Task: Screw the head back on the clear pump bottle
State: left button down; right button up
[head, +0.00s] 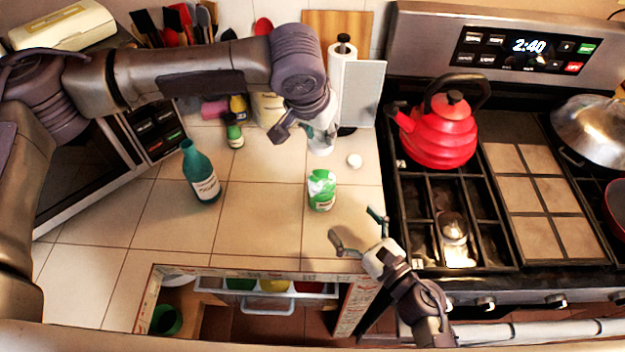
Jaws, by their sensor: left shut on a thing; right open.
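My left gripper (312,130) is shut on a small white thing (320,147) above the back right of the counter. The fingers hide much of it, and I cannot tell whether it is the pump head. A green and white container (321,190) stands upright on the tiles in front of it, apart from both grippers. A small clear, pale-based object (454,229) is on the front left of the stove. I cannot tell which of these is the clear pump bottle. My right gripper (362,229) is open and empty near the counter's front right, below the green and white container.
A small white round piece (354,160) lies on the counter. A teal bottle (202,174) stands to the left, and a paper towel holder (343,80) at the back. A red kettle (440,130) sits on the stove (485,215). An open drawer (268,287) is below the counter front.

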aim_at(330, 195)
pick_arm(q)
jog(key=shift+s+d+r, duration=0.25)
jog(key=shift+s+d, duration=0.25)
jog(key=shift+s, duration=0.15)
pick_arm(e)
jog(key=shift+s+d+r, duration=0.2)
jog(key=shift+s+d, duration=0.2)
jog(key=shift+s, duration=0.1)
pick_arm(q)
jog(key=shift+w+a+f, duration=0.1)
jog(key=shift+w+a, duration=0.15)
pick_arm(e)
jog(key=x, duration=1.2)
jog(key=shift+w+a+f, duration=0.1)
jog(key=shift+w, duration=0.15)
jog(key=c, duration=1.8)
pick_arm(q)
jog(key=shift+f, duration=2.5)
jog(key=shift+f, duration=0.85)
jog(key=shift+f, duration=0.6)
